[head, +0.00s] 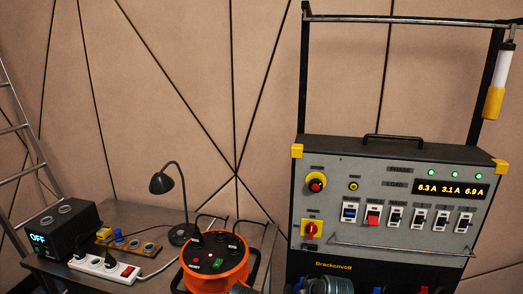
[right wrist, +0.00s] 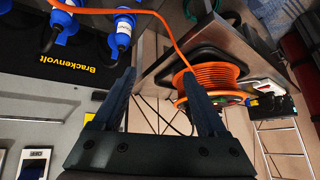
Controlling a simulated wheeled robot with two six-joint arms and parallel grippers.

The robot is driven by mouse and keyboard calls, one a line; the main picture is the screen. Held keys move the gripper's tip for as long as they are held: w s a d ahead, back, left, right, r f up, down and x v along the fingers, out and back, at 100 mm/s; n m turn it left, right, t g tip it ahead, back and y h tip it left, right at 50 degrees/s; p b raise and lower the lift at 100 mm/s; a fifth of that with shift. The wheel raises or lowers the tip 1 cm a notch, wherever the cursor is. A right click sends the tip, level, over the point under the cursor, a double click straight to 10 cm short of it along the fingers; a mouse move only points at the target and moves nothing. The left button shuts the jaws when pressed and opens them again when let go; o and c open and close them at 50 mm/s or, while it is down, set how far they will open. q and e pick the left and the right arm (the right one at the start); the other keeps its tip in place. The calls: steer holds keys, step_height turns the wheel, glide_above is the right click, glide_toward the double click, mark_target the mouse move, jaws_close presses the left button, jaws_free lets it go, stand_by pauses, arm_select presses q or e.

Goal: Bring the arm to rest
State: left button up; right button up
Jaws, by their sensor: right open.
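My right gripper (right wrist: 159,74) shows in the right wrist view. Its two dark fingers stand wide apart with nothing between them. Behind the gap are a cabinet edge and the tan wall. An orange cable (right wrist: 168,24) passes beyond the fingertips, apart from them as far as I can tell. In the head view I cannot make out either gripper clearly; rounded grey shapes at the bottom edge are cut off. My left gripper is not in view.
The grey Brackenvolt power panel (head: 345,245) stands at the right. An orange cable reel (head: 232,268) is at the bottom centre. The table (head: 150,212) holds a black lamp (head: 172,185), a white power strip (head: 92,263) and a black box (head: 62,228) reading OFF. A ladder (head: 15,130) leans at left.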

steer(key=s+a+f+g+h, duration=0.2)
steer(key=s+a+g, duration=0.1)
steer(key=s, duration=0.4)
steer(key=s+a+f+n+g+h, duration=0.1)
steer(key=s+a+f+g+h, duration=0.1)
steer(key=s, duration=0.6)
steer(key=shift+a+g, duration=0.5)
steer(key=shift+g, duration=0.6)
steer(key=shift+f, duration=0.1)
